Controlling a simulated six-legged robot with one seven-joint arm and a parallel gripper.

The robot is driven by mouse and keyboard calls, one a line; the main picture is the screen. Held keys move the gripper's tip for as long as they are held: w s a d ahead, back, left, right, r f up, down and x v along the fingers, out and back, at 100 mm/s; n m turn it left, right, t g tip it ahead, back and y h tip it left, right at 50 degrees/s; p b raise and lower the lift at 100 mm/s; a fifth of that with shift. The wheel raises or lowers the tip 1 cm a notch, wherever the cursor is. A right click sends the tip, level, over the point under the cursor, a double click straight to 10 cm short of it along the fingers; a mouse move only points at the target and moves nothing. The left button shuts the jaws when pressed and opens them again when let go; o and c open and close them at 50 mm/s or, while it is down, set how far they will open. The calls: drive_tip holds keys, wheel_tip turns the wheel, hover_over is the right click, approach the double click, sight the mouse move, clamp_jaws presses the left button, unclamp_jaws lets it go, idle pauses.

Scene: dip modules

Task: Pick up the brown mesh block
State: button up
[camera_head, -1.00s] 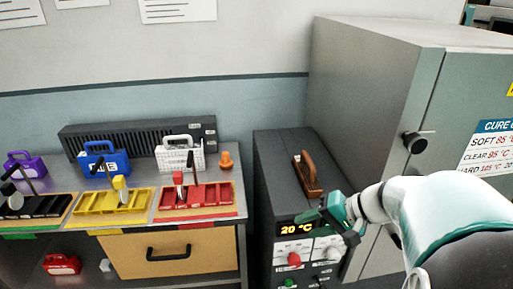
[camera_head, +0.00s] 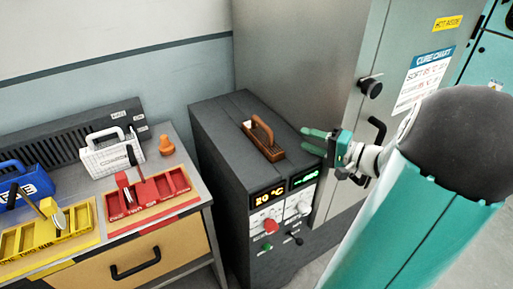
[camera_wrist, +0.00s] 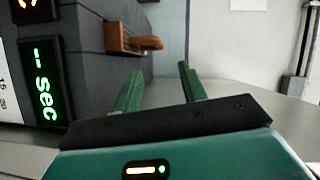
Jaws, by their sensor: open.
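The brown mesh block (camera_head: 263,143), with an arched handle on top, sits on the top of the dark grey control unit (camera_head: 228,131). In the wrist view the brown block (camera_wrist: 125,38) shows sideways, beyond my fingertips and to their left. My gripper (camera_head: 314,140) is open and empty, with its green fingers pointing left toward the block from its right side, apart from it. In the wrist view both fingers of my gripper (camera_wrist: 160,80) are spread with nothing between them.
A grey cure cabinet (camera_head: 300,60) with a black knob stands right behind the unit. On the left, a bench holds a white block (camera_head: 113,154), a blue block (camera_head: 25,181), an orange peg (camera_head: 166,146), a red tray (camera_head: 150,191) and a yellow tray (camera_head: 50,240).

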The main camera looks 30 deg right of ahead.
sight(271, 141)
drive_tip(key=x, duration=0.7)
drive_tip(key=shift+w, duration=0.15)
drive_tip(key=shift+f+x, duration=0.15)
drive_tip(key=shift+x, duration=1.25)
drive_tip(key=shift+f+x, duration=0.15)
drive_tip(key=shift+x, duration=1.2)
clamp_jaws()
